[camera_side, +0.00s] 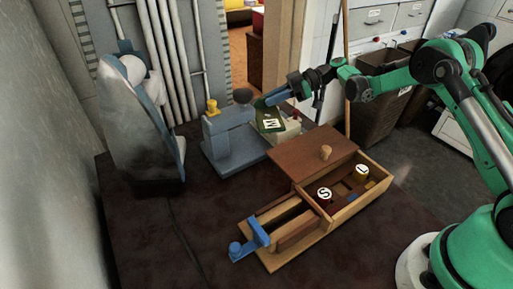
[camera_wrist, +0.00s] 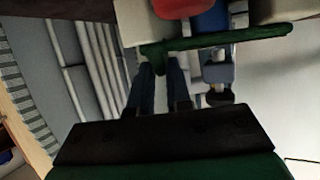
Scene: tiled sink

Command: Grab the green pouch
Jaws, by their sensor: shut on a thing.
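The green pouch (camera_side: 270,123), with a white label marked M, is at the back centre of the dark surface in the side view. It stands against a pale block beside the blue-grey device. My gripper (camera_side: 264,102) reaches in from the right and is shut on its upper edge. In the wrist view the pouch (camera_wrist: 235,42) shows nearly edge-on as a thin green strip. The tips of my gripper (camera_wrist: 160,66) meet its left part there. Whether the pouch touches the block cannot be told.
A wooden box (camera_side: 345,210) with a partly open lid (camera_side: 305,152) holds small pieces labelled S and L. A blue-grey device (camera_side: 228,140) stands left of the pouch. A tall grey object (camera_side: 140,130) is farther left. The front-left surface is clear.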

